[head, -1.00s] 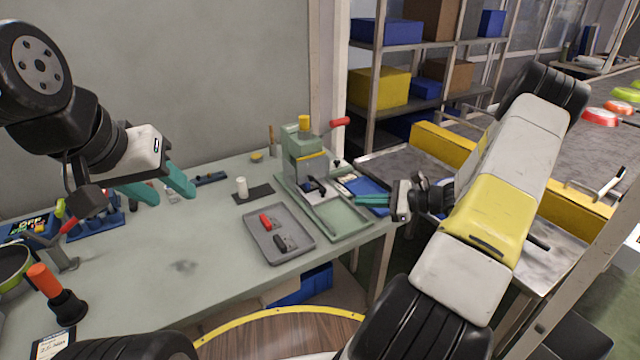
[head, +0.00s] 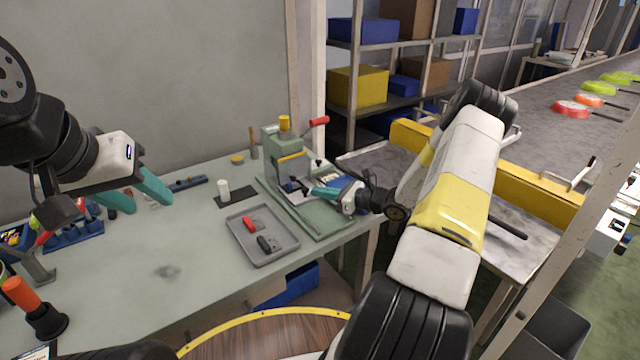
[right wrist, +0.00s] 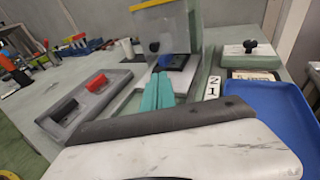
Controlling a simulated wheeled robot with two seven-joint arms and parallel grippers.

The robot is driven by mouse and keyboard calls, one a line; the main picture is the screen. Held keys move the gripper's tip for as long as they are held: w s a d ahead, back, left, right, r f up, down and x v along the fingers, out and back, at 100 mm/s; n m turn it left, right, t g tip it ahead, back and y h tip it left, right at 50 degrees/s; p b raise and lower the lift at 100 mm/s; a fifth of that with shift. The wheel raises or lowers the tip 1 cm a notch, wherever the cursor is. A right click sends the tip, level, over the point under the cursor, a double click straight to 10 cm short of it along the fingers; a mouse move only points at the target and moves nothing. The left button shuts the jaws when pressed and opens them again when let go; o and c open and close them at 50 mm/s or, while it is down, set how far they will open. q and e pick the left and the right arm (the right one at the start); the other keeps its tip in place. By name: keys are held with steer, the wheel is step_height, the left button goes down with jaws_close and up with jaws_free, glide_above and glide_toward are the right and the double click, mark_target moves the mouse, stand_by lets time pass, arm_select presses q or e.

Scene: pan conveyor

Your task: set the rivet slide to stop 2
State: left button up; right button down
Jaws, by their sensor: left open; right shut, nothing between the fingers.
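The rivet press (head: 285,150) is a green machine with a yellow cap and a red lever, standing on a green base at the table's right end. At its foot sits what looks like the slide, a dark block with a blue knob (head: 290,186); it also shows in the right wrist view (right wrist: 178,62). A white plate marked 2 and 1 (right wrist: 212,88) lies to the right of the track. My right gripper (head: 314,190) is shut and empty, its teal tips (right wrist: 161,76) just in front of the dark block; contact is unclear. My left gripper (head: 145,190) is open above the table.
A grey tray (head: 240,250) with a red-handled and a black-handled piece lies in front of the press. A clear guard (right wrist: 168,25) stands over the slide. A blue tray (right wrist: 262,110) lies to its right. The table's front middle is clear.

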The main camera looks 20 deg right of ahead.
mark_target(311, 186)
steer(key=shift+w+a+f, duration=0.15)
steer(key=shift+w+a, duration=0.25)
steer(key=shift+a, duration=0.1)
steer(key=shift+w+a, duration=0.3)
steer(key=shift+w, duration=0.6)
steer(key=shift+w+a, duration=0.3)
steer(key=shift+w, duration=0.55)
